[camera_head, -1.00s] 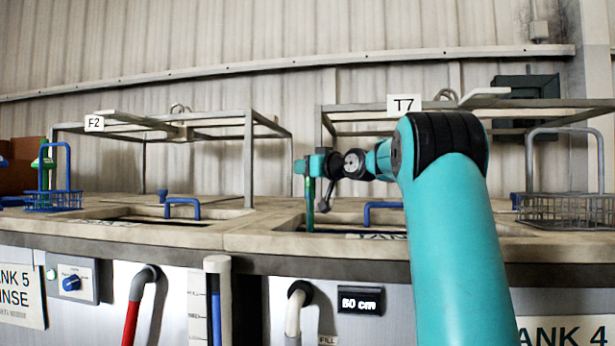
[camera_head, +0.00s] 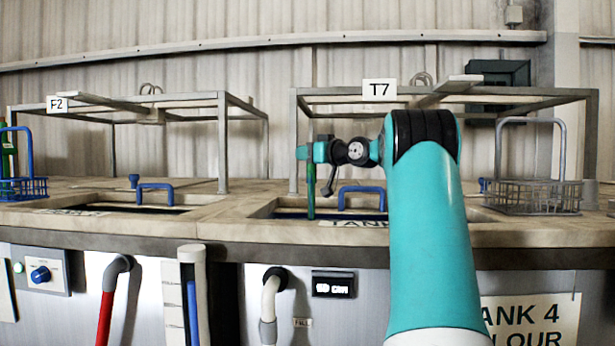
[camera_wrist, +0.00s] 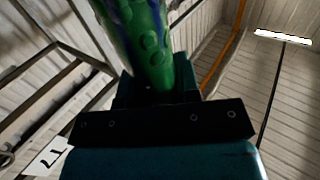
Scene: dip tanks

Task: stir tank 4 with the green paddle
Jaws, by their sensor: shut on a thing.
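My gripper (camera_head: 311,154) is shut on the green paddle (camera_head: 311,190), which hangs upright below it. In the wrist view the paddle's green shaft (camera_wrist: 150,50), with blue streaks, stands between the jaws. Tank 4 (camera_head: 262,212) lies below, with a sign (camera_head: 530,315) reading "ANK 4" on the front at the right. Its opening shows dark blue liquid (camera_head: 350,214). The paddle's lower end is in the left part of the opening, near the liquid; whether it dips in, I cannot tell.
A blue handle (camera_head: 361,190) stands at the tank's opening. A metal frame with a T7 sign (camera_head: 379,89) rises around it. A grey wire basket (camera_head: 535,197) stands right, a blue basket (camera_head: 22,188) far left. Another tank opening (camera_head: 125,209) lies left.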

